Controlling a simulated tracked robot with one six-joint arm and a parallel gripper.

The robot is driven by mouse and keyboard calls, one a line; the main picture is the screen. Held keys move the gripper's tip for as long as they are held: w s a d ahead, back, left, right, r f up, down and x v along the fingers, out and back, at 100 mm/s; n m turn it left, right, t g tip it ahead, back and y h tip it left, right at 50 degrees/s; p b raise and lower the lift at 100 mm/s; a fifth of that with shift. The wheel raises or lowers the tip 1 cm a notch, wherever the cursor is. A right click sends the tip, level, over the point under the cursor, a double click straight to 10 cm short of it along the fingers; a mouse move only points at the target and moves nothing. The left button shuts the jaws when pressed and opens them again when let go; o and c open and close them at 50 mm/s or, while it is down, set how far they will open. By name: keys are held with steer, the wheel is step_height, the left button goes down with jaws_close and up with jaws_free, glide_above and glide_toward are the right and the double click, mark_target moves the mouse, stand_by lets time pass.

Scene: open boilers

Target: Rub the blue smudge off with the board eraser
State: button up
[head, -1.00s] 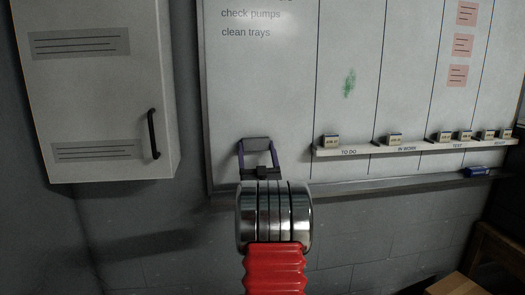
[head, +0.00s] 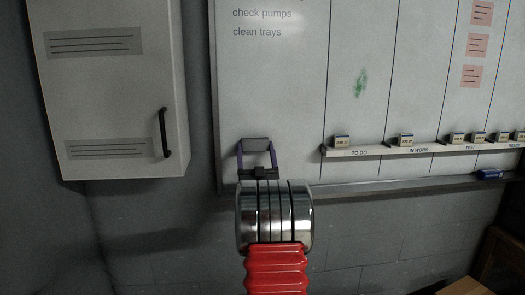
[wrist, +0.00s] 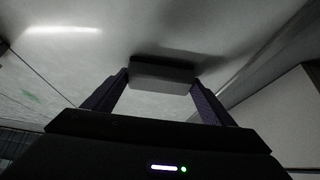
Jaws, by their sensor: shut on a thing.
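My gripper (head: 256,148) is shut on a grey block (head: 255,143), which looks like the board eraser; a purple finger lies on each side of it. The block is in front of the lower left of the whiteboard (head: 290,90). The wrist view shows the block (wrist: 161,74) close to the white surface, with a shadow beside it; I cannot tell whether they touch. A green smudge (head: 361,82) is on the board, up and to the right of my gripper. It also shows faintly in the wrist view (wrist: 30,96). I see no blue smudge.
A narrow labelled ledge (head: 380,152) with several small blocks crosses the board right of my gripper. A blue object (head: 489,174) lies on the lower tray (head: 400,186). A wall cabinet (head: 110,110) with a black handle (head: 164,132) hangs at left.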

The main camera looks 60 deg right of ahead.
mark_target(245, 148)
steer(key=shift+w+a, duration=0.2)
stand_by(0.3)
steer(key=shift+w+a, duration=1.2)
steer(key=s+a, duration=0.4)
steer(key=shift+a, duration=0.25)
steer(key=shift+s, duration=0.1)
steer(key=shift+s+a, duration=0.9)
steer(key=shift+a, duration=0.2)
